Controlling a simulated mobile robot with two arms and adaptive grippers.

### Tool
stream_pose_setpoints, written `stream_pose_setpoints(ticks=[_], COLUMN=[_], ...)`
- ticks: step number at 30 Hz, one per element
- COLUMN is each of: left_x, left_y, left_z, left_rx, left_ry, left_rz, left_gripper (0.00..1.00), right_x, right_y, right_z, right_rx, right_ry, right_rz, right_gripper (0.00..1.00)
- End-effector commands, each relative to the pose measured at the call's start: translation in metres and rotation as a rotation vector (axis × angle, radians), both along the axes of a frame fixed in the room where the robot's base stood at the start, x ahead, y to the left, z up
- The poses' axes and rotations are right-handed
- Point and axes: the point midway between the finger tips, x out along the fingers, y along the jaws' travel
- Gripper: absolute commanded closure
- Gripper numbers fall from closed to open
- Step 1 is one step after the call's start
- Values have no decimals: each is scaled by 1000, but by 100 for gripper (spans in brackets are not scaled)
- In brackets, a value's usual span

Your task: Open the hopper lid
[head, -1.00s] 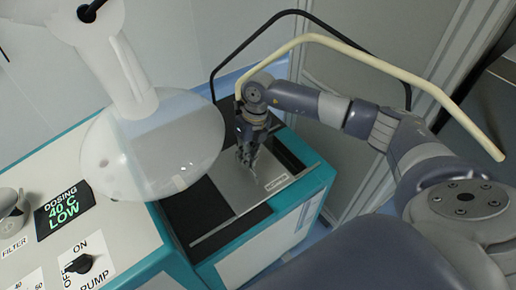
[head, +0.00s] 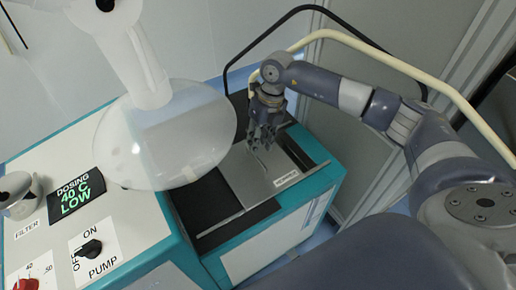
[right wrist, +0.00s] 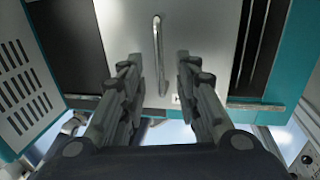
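The hopper lid (head: 247,184) is a flat grey metal plate on top of the teal and white cabinet, with dark areas beside it and a small label at its right edge. It lies flat. A thin bar handle (right wrist: 158,50) stands on the lid; it also shows in the head view (head: 259,158). My right gripper (head: 262,138) is above the lid near the handle. In the right wrist view its fingers (right wrist: 160,68) are open and empty, pointing at the lid on either side of the handle's line. My left gripper is not in view.
A white jointed arm with a translucent dome (head: 165,145) hangs over the cabinet's left side. A control panel with a dosing display (head: 76,197) and pump knob (head: 89,249) is at left. A cream bent tube (head: 370,62) and black tube (head: 262,45) pass behind my right arm.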

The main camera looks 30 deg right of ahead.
Motion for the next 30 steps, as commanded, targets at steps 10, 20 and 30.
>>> stream_pose_setpoints(ticks=[10,20,30], left_x=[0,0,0], left_y=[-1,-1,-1], left_z=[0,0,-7], left_rx=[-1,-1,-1], left_ry=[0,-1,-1], left_rz=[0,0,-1], left_gripper=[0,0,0], right_x=[2,1,-18], right_y=[-13,-16,-3], right_z=[66,80,55], right_rx=[-1,0,110], right_ry=[-3,0,45], right_rz=[-1,0,49], right_gripper=[70,70,70])
